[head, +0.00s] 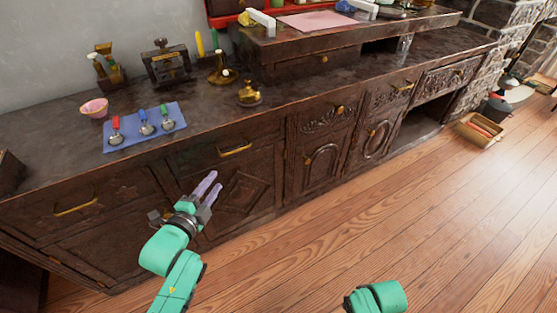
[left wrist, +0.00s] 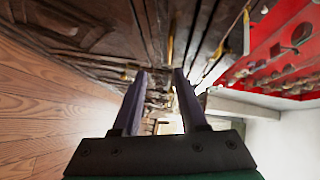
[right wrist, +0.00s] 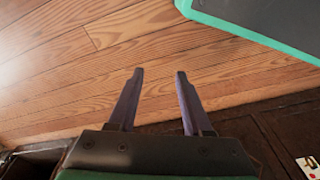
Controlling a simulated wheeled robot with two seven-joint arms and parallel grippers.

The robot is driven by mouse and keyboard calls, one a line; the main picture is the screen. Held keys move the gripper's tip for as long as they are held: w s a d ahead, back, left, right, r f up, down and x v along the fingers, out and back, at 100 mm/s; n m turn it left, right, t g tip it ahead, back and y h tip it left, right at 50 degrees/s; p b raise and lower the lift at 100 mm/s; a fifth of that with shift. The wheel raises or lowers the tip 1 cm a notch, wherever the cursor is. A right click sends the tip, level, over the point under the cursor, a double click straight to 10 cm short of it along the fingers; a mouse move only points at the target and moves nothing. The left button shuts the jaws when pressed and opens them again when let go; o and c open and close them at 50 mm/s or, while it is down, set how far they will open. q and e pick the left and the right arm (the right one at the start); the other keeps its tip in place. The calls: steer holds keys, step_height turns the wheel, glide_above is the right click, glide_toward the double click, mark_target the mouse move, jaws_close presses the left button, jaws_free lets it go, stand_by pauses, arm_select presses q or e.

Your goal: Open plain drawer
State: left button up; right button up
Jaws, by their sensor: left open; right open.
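The dark wooden cabinet has a drawer front (head: 205,160) without visible carving in its middle section, with a brass bar handle (head: 235,149). The drawer looks shut. My left gripper (head: 210,186) is open and empty, in front of the cabinet and below that handle in the head view. In the left wrist view its fingers (left wrist: 160,75) are apart, and a brass bar (left wrist: 171,42) shows beyond the tips. I cannot tell whether they touch. My right gripper (right wrist: 159,72) is open and empty over the wooden floor; in the head view only part of its arm shows.
Another drawer with a brass handle (head: 75,207) is at the left. Carved doors and drawers (head: 330,118) are at the right. The countertop holds a blue mat (head: 130,142) with spoons, a pink bowl (head: 94,108) and a brass pot (head: 249,94). The floor (head: 330,240) in front is clear.

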mark_target(236, 151)
arm_select(q)
steer(key=shift+m, duration=0.3)
steer(key=b+x, duration=0.1)
steer(key=x, duration=0.3)
steer(key=r+x, duration=0.1)
steer(key=x, duration=0.4)
steer(key=d+b+x, duration=0.1)
steer(key=x, duration=0.4)
steer(key=shift+w+r+b, duration=0.1)
steer(key=shift+r+b, duration=0.25)
steer(key=shift+r, duration=0.05)
steer(key=shift+w, duration=0.2)
jaws_close()
arm_select(e)
step_height(236, 151, up, 9)
steer(key=shift+a, duration=0.4)
